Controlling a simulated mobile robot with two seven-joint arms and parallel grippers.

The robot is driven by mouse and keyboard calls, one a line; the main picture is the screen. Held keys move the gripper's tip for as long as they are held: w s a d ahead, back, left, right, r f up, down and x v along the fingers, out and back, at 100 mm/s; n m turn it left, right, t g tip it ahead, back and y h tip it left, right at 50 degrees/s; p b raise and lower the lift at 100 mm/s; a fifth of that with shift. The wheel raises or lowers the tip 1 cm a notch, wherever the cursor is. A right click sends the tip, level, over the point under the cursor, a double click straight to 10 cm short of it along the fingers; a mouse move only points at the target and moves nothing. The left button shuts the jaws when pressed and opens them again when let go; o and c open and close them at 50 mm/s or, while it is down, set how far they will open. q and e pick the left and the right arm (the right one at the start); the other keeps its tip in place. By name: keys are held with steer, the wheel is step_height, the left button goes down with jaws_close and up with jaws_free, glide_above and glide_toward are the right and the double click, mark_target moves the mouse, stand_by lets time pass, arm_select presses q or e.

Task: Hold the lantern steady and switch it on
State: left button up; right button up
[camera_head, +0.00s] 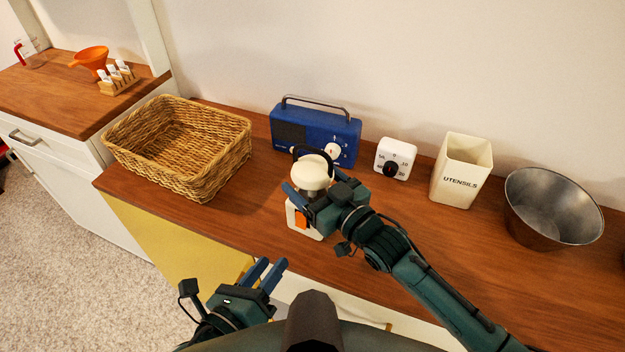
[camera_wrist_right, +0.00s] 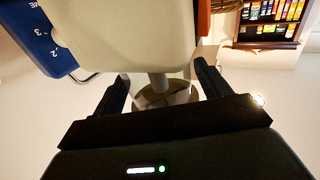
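The lantern (camera_head: 314,176) stands upright on the wooden counter, with a cream cap, a dark top handle, a pale base and an orange switch (camera_head: 302,219) on its front. My right gripper (camera_head: 317,189) has one finger on each side of the lantern's middle, below the cap. In the right wrist view, the cream cap (camera_wrist_right: 140,38) fills the top and the clear middle section spans the space between the fingers (camera_wrist_right: 160,88), which appear to press on it. My left gripper (camera_head: 268,274) is open and empty, low in front of the counter's edge.
A blue radio (camera_head: 345,131) stands close behind the lantern. A white timer (camera_head: 395,158), a utensils holder (camera_head: 460,172) and a metal bowl (camera_head: 553,208) are to the right. A wicker basket (camera_head: 180,147) is to the left. The counter in front of the basket is clear.

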steer(key=c, duration=1.1)
steer(key=shift+c, duration=0.2)
